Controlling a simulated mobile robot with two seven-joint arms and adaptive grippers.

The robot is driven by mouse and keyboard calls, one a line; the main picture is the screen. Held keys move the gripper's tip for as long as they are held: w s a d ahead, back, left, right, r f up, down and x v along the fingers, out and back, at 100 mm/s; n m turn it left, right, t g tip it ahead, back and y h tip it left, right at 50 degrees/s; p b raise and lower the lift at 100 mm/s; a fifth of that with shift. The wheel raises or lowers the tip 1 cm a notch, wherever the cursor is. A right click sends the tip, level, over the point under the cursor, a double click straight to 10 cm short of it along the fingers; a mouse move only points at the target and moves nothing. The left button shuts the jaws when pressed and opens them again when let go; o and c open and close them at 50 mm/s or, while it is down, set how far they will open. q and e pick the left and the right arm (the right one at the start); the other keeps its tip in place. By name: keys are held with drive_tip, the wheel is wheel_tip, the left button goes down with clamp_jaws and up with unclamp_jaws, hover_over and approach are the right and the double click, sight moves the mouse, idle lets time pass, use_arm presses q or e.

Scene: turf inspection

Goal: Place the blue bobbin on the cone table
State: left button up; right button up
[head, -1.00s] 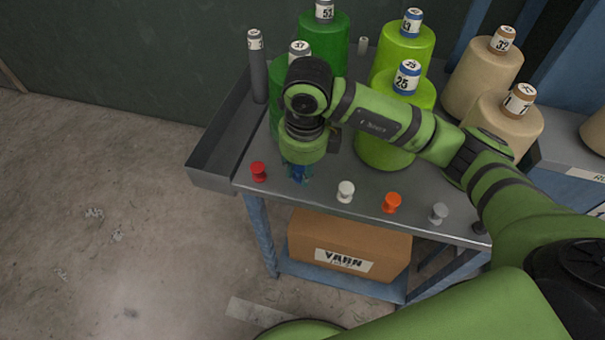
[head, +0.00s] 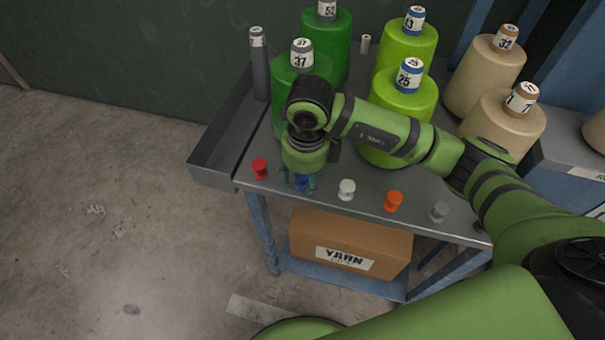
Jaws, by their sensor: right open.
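The cone table (head: 421,184) is a grey metal table bearing large numbered yarn cones and a front row of small bobbins. The blue bobbin (head: 302,183) stands at its front edge, between a red and a white bobbin, partly hidden by my right gripper. My right gripper (head: 299,184) points down over the blue bobbin, with its open fingers on either side of it. I cannot tell whether the fingers touch it. My left gripper is not in view.
Neighbouring bobbins are red (head: 260,169), white (head: 346,189), orange (head: 393,201) and grey (head: 439,211). A dark green cone (head: 291,92) and lime cones (head: 400,105) stand close behind my right wrist. A yarn box (head: 350,240) sits on the lower shelf. The floor at left is clear.

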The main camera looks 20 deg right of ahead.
sight(305, 178)
wheel_tip(305, 178, up, 12)
drive_tip(key=shift+s+d+b, duration=0.2)
drive_tip(key=shift+s+b, duration=0.1)
drive_tip(key=shift+s, duration=0.1)
drive_tip(key=shift+r, duration=0.1)
